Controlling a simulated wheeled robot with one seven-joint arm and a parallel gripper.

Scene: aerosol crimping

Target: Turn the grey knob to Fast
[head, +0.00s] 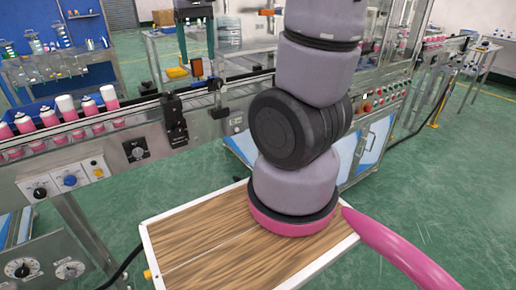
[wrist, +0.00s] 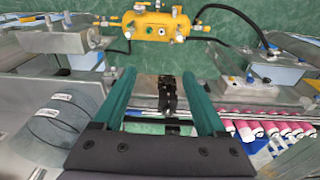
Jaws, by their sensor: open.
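Two round dial knobs are on the metal panel at the lower left of the head view. The left one (head: 20,268) looks black, and the right one (head: 70,269) looks pale grey. Their markings are too small to read, so I cannot tell what setting either shows. A white box above them carries a black knob (head: 38,192), a blue knob (head: 70,180) and a yellow one (head: 98,172). My gripper (wrist: 157,80) shows in the wrist view, its two green fingers wide apart with nothing between them.
A conveyor with several pink bottles (head: 50,117) runs behind the panels; the bottles also show in the wrist view (wrist: 272,130). A black bracket (head: 174,118) stands at the conveyor's front edge. A yellow tank with valves (wrist: 155,27) is ahead in the wrist view. Green floor (head: 465,170) is open at right.

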